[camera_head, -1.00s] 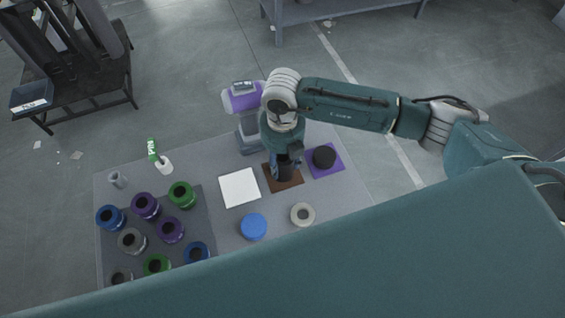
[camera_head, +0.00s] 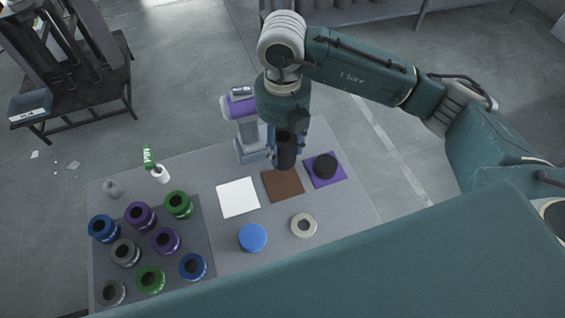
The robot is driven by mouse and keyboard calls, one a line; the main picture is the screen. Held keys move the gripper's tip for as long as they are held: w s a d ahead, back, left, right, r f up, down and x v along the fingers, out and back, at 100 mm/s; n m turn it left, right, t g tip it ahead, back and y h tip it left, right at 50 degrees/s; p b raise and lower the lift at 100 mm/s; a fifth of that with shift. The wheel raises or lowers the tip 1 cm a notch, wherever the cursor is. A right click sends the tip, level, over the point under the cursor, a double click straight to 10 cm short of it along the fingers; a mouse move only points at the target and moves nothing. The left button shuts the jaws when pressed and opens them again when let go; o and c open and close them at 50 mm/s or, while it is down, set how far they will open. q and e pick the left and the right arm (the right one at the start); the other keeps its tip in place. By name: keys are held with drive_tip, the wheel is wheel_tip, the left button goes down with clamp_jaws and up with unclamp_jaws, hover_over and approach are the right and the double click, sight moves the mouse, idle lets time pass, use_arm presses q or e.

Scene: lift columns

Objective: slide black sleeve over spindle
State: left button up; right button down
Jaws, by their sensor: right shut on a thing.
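My right gripper (camera_head: 276,145) comes down from above and is shut on a dark, hollow cylinder, the black sleeve (camera_head: 287,151). It holds the sleeve upright above the back edge of the brown mat (camera_head: 284,186), which is bare. Part of the gripper is hidden by its own wrist. My left gripper is not in view.
A purple and grey device (camera_head: 243,125) stands behind the sleeve, close to my right arm. A black round part (camera_head: 325,166) sits on a purple mat (camera_head: 340,178). Also here are a white mat (camera_head: 238,198), blue disc (camera_head: 252,237), pale ring (camera_head: 304,225) and several coloured rings at left.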

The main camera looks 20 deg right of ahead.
wheel_tip(320, 180, up, 14)
drive_tip(key=p, duration=0.3)
drive_tip(key=shift+r, duration=0.2)
idle(0.3)
